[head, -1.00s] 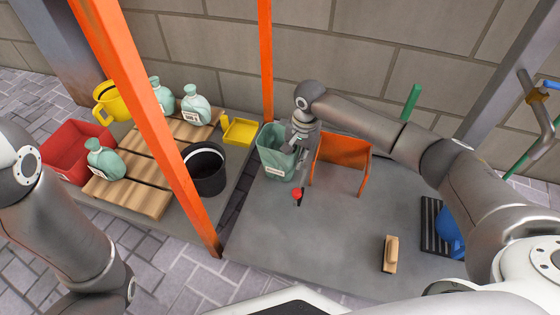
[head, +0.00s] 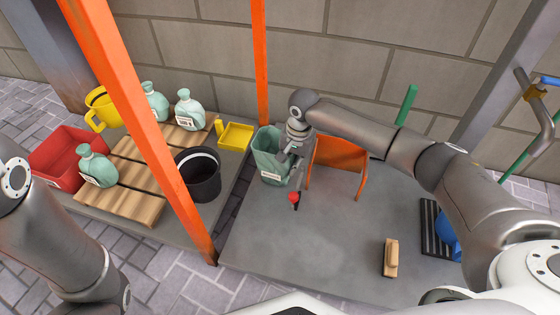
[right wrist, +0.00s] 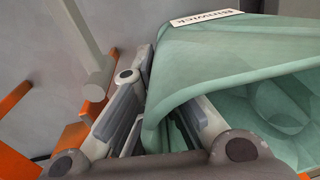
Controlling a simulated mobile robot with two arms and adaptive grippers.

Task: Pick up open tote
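The open tote (head: 268,157) is a pale green, open-topped bin with a white label, standing upright near the back left of the grey platform. My right gripper (head: 291,158) is at its right side. In the right wrist view, the gripper (right wrist: 157,112) straddles the tote's wall (right wrist: 195,68), one finger outside and one inside. The fingers converge and appear shut on the wall; the inner fingertip is hidden behind it. My left arm shows at the left of the head view, but its gripper is out of view.
An orange stand (head: 338,166) is close right of the tote. A red-knobbed object (head: 294,198) is in front. The platform's front middle (head: 300,245) is clear.

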